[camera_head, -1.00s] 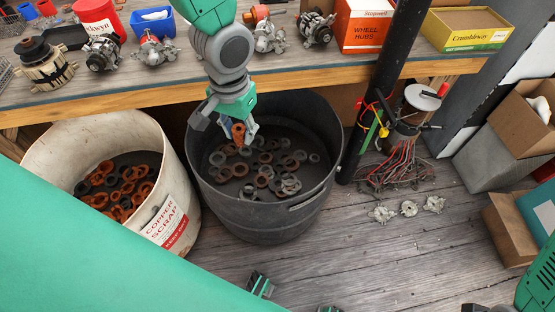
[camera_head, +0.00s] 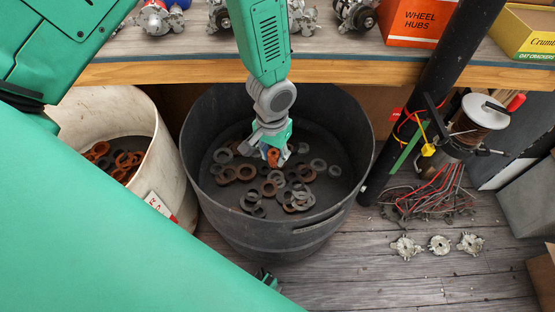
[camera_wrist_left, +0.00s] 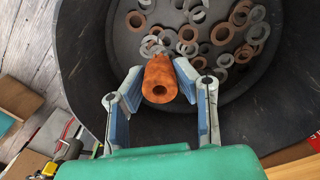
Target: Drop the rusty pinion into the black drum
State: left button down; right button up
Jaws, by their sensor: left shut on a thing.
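The rusty pinion (camera_head: 272,156) is a small orange-brown cylinder with a hole in its end. My left gripper (camera_head: 273,161) is shut on it. In the left wrist view, the pinion (camera_wrist_left: 160,82) sits between the two blue-padded fingers (camera_wrist_left: 162,92), its holed end toward the camera. The black drum (camera_head: 285,240) stands on the floor in front of the bench. The gripper and pinion are inside its mouth outline, above loose rings on its bottom; the exact height is hard to tell. My right gripper does not show.
A white scrap bin (camera_head: 172,175) with rusty rings stands left of the drum, partly hidden by my green body. The bench edge (camera_head: 340,69) runs behind the drum. A black post (camera_head: 424,105) and a wire spool (camera_head: 484,112) stand right. Three metal parts (camera_head: 439,245) lie on the floor.

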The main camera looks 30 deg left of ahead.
pick_arm(q)
jog(key=w+a+n+b, duration=0.1)
jog(key=w+a, duration=0.5)
jog(key=w, duration=0.3)
notch_tip(320, 180, down, 6)
jog(key=b, duration=0.6)
jog(key=shift+w+a, duration=0.25)
jog(key=c, duration=1.2)
grip_release()
jog(key=shift+a+f, duration=0.1)
jog(key=shift+a, duration=0.05)
jog(key=shift+o, duration=0.2)
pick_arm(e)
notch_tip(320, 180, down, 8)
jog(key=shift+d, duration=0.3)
pick_arm(q)
jog(key=shift+d, duration=0.2)
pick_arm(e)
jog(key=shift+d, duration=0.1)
